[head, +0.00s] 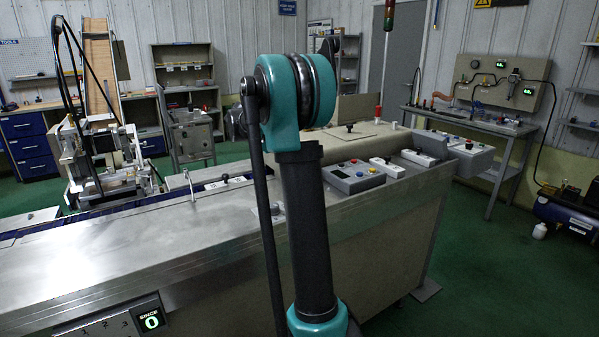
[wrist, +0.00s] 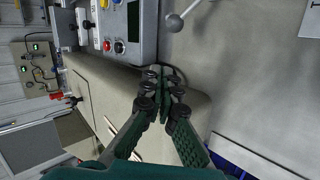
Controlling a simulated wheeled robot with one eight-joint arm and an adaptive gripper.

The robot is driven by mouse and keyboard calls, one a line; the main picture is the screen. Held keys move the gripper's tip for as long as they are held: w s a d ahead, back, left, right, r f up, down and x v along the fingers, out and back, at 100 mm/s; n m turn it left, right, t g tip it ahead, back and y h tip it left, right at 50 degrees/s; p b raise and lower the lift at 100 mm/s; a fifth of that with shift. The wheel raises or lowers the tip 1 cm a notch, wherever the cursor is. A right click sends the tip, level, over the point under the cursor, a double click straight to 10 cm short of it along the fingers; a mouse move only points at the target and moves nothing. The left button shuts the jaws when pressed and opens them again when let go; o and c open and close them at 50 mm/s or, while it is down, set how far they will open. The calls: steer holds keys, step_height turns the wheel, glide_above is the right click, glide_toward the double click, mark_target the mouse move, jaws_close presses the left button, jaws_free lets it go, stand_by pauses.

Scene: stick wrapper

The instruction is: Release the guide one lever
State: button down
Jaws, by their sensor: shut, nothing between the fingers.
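A lever with a round grey ball knob (wrist: 174,23) stands on the bare metal top in the wrist view, beyond my fingers and apart from them. I cannot tell whether it is the guide one lever; no readable label marks it. My gripper (wrist: 161,88) is shut and empty, its fingertips together above the beige cover beside the control box. In the head view my arm hides the gripper. There, a thin upright rod (head: 190,186) and a small dark knob on a pale plate (head: 225,178) stand along the machine's back edge.
The control box (head: 352,177) has coloured buttons; it also shows in the wrist view (wrist: 128,28). White switch boxes (head: 387,167) sit to its right. A long beige cover (head: 355,147) runs behind. The machine's metal top (head: 110,240) is mostly clear at left.

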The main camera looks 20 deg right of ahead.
steer(key=w+a+r, duration=0.2)
steer(key=w+r, duration=0.2)
steer(key=r, duration=0.1)
steer(key=shift+w+a, duration=0.3)
steer(key=shift+w, duration=0.1)
steer(key=shift+d, duration=0.1)
